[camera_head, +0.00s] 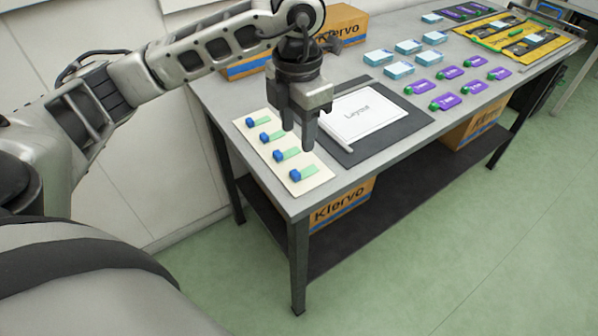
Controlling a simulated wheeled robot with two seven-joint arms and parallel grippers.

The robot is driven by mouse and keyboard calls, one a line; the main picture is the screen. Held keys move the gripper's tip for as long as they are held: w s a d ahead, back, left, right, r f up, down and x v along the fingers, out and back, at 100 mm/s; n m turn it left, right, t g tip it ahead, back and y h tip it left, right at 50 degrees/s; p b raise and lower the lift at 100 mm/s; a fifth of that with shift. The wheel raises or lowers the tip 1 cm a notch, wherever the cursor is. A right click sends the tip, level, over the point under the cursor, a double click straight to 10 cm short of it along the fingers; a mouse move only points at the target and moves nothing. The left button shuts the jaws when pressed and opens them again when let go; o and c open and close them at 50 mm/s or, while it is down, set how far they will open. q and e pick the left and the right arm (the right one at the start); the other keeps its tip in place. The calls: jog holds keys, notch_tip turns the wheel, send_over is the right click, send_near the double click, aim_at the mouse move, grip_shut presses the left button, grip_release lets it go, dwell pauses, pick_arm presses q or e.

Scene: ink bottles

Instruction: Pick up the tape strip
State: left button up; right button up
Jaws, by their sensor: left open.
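Several green tape strips with blue ends lie in a row on a cream card at the near left of the table (240,195). The strips run from a far one (258,121) through two middle ones (272,136) and (287,155) to the nearest one (304,173). The cream card (265,153) lies flat. My left gripper (297,138) points down over the right edge of the card, with its fingers apart and nothing seen between them. From this view I cannot tell its exact height above the strips. My right gripper is not in view.
A dark mat (405,128) with a white "Layout" sheet (362,118) lies right of the card. A Klervo carton (347,24) is behind my gripper.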

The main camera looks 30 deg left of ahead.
pick_arm(q)
send_over(297, 172)
jog(key=f, duration=0.5)
jog(key=shift+s+d+f, duration=0.25)
jog(key=shift+f, duration=0.15)
jog(key=f, duration=0.1)
jog(key=f+p, duration=0.1)
jog(key=f, duration=0.3)
jog(key=shift+w+a, duration=0.25)
jog(key=shift+c, duration=0.3)
jog(key=c, duration=0.7)
